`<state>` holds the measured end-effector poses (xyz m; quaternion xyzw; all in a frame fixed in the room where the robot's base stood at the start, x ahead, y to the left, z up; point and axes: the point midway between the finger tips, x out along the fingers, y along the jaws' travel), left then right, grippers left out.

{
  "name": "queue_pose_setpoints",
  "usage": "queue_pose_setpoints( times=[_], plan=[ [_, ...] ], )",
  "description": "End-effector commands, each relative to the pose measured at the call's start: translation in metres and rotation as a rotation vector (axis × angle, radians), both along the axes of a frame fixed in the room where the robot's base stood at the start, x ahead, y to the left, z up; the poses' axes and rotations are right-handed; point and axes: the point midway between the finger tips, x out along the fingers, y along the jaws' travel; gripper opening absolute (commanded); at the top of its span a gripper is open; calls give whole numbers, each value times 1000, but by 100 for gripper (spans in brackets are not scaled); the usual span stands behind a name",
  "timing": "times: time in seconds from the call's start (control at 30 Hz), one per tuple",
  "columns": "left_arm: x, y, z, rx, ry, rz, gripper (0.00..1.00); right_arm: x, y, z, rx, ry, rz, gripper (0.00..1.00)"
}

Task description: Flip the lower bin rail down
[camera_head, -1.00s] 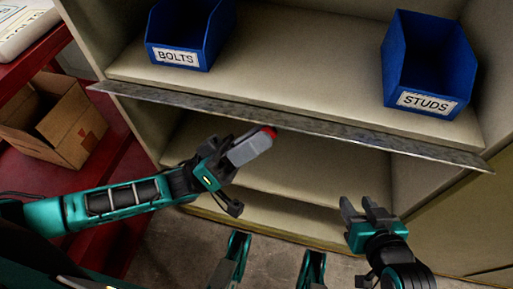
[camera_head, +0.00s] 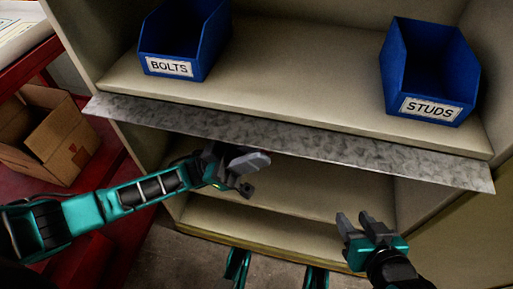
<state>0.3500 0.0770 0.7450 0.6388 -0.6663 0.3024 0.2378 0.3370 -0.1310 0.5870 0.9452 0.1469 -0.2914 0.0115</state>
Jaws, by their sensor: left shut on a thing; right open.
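The lower bin rail (camera_head: 300,140) is a long mottled grey metal strip along the front edge of the bin shelf. It slopes outward and down, with its broad face showing. My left gripper (camera_head: 248,162) is at the rail's lower edge, left of its middle. It is shut on the rail, though the exact contact is hard to see. My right gripper (camera_head: 352,226) is open and empty, below the rail on the right and apart from it.
A blue BOLTS bin (camera_head: 184,42) and a blue STUDS bin (camera_head: 428,75) stand on the shelf (camera_head: 290,70) behind the rail. A lower shelf (camera_head: 320,190) is empty. A cardboard box (camera_head: 48,140) sits on a red surface at left.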

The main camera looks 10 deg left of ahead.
Motion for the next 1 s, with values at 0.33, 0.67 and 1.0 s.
queue_pose_setpoints(
  times=[0.33,0.67,1.0],
  plan=[
    [0,0,0,0,-6,1,0,0,0,1,1,-2,0,43],
    [0,0,0,0,-4,1,52,1,0,1,1,-4,-1,43],
    [1,5,-5,1,-3,2,52,1,0,2,1,-4,-1,43]
  ],
)
